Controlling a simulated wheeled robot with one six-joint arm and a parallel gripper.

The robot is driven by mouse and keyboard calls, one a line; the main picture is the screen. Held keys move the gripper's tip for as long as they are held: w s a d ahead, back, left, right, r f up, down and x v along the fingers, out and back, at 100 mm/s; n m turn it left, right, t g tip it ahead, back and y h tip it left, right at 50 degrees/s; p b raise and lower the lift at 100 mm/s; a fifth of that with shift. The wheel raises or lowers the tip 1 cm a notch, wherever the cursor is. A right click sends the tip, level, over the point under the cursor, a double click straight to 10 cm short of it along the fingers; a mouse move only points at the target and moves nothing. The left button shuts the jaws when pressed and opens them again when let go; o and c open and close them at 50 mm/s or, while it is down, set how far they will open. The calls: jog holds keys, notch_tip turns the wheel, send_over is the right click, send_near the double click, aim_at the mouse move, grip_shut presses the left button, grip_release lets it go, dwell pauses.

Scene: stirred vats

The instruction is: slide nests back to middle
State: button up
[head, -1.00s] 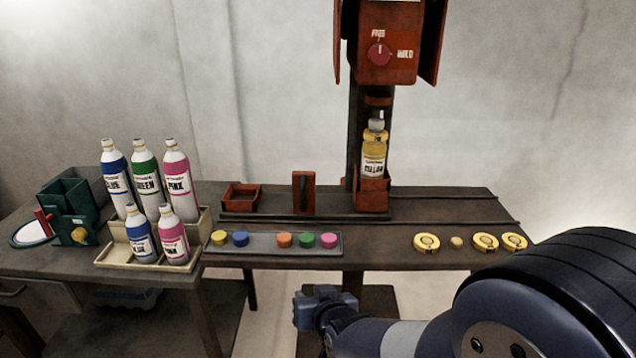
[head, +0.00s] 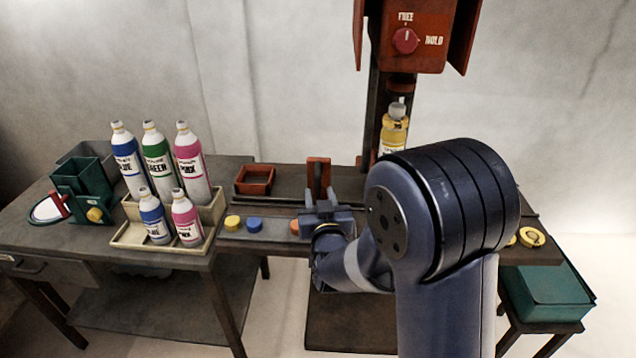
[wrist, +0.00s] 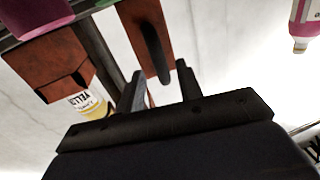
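The nest slide carries an empty red square nest (head: 255,180) at left, a red upright plate (head: 313,172) with a dark handle, and a right nest hidden behind my arm in the head view. The wrist view is upside down and shows that right nest (wrist: 50,72) with the yellow bottle (wrist: 88,103). The same bottle (head: 393,135) stands below the red press head. My gripper (head: 322,200) is in front of the plate. In the wrist view my gripper (wrist: 160,68) is open and the dark handle (wrist: 152,48) lines up between the fingertips. I cannot tell whether they touch it.
A dial (head: 405,41) sits on the press head. A cream crate (head: 135,236) of several bottles stands left, beside a green dispenser (head: 85,190). Coloured pucks (head: 254,224) lie along the front. Yellow rings (head: 531,238) lie right. A teal bin (head: 548,300) stands lower right.

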aim_at(318, 187)
jog(key=shift+w+a, duration=0.2)
jog(key=shift+w, duration=0.95)
jog(key=shift+w+a, duration=0.2)
jog(key=shift+w, duration=0.95)
jog(key=shift+c, duration=0.5)
grip_shut()
